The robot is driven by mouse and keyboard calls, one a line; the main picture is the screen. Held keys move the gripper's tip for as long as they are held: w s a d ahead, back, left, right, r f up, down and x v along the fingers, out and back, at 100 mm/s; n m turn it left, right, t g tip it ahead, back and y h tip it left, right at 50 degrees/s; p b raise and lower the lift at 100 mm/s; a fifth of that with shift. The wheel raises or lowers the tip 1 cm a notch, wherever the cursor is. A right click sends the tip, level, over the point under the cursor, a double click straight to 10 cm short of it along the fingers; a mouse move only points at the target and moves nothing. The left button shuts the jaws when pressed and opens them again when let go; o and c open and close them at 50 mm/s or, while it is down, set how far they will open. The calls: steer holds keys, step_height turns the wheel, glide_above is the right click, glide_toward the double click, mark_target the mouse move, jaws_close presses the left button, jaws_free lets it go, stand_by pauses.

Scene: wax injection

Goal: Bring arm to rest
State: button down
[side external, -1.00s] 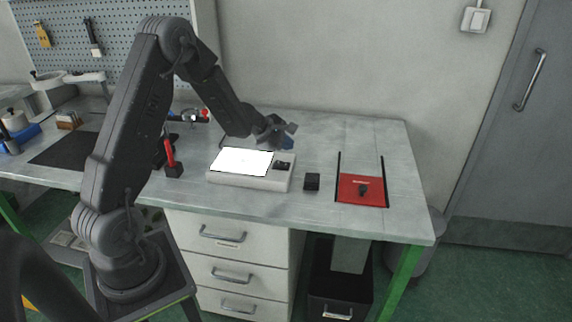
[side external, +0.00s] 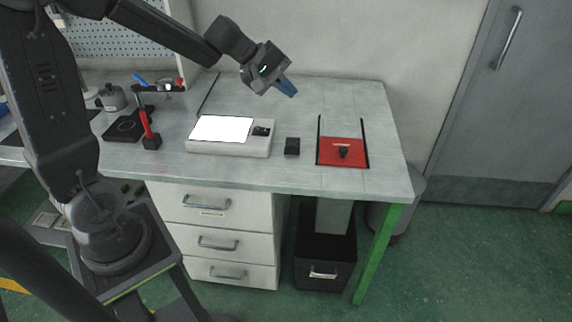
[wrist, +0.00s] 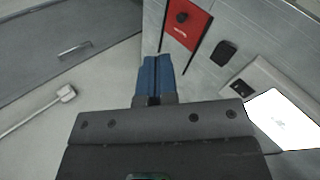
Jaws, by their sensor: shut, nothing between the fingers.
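My gripper (side external: 287,88) is raised above the back of the workbench, over the area behind the white light box. Its blue fingers are together with nothing between them. In the wrist view the blue fingers (wrist: 155,78) lie side by side and point toward the wall and bench edge. Nothing is touching the fingers in either view.
The workbench (side external: 300,180) holds a white light box (side external: 222,129), a small black block (side external: 292,146), a red plate with a black knob (side external: 336,152) and a red-handled tool (side external: 149,130). The wall stands behind. Open air surrounds the gripper.

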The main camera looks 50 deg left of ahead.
steer(key=s+d+r+m+g, duration=0.2)
steer(key=s+d+r+m, duration=0.3)
steer(key=s, duration=0.3)
steer(key=s+d+f+m+y, duration=0.1)
steer(key=s+m+y, duration=0.4)
steer(key=s, duration=1)
steer(key=f+m, duration=0.1)
steer(key=m, duration=0.2)
steer(key=shift+d, duration=0.35)
